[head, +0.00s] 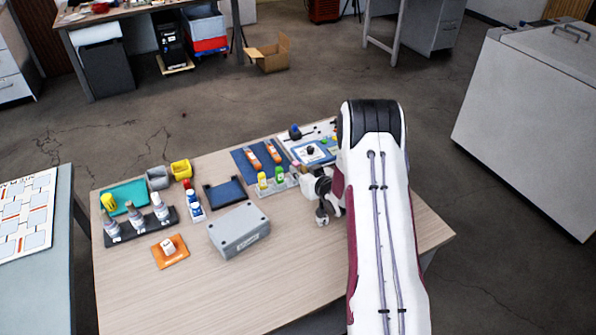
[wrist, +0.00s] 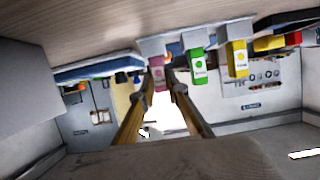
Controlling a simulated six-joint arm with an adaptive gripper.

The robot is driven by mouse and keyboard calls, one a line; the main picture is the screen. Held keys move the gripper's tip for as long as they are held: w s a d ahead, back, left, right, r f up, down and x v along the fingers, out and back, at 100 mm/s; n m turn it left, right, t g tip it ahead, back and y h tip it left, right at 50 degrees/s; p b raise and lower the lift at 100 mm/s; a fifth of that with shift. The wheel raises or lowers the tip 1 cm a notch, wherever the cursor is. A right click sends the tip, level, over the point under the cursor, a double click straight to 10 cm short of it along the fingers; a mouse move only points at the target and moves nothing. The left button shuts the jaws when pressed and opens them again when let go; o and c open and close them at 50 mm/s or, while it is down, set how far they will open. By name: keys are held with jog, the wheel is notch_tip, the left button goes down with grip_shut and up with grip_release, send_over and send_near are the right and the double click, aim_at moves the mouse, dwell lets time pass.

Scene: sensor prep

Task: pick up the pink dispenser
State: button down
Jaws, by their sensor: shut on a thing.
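The pink dispenser (wrist: 159,77) is between the two fingers of my gripper (wrist: 161,88) in the wrist view, and the fingers are shut on it. Its base end is at the grey holder (wrist: 152,46); I cannot tell whether it is clear of its slot. A green dispenser (wrist: 198,68) and a yellow dispenser (wrist: 237,60) stand in a row beside it. In the head view, the green (head: 279,174) and yellow (head: 262,181) dispensers show left of my arm. The pink one is a small patch (head: 295,168) there, mostly hidden near my gripper.
A blue mat with orange tools (head: 253,160) lies behind the holder. A grey box (head: 238,230), a dark stand (head: 222,194) and a rack of bottles (head: 138,229) are farther left. The table's front (head: 200,295) is clear.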

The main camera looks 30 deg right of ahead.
notch_tip(320, 180, up, 10)
dwell(0.8)
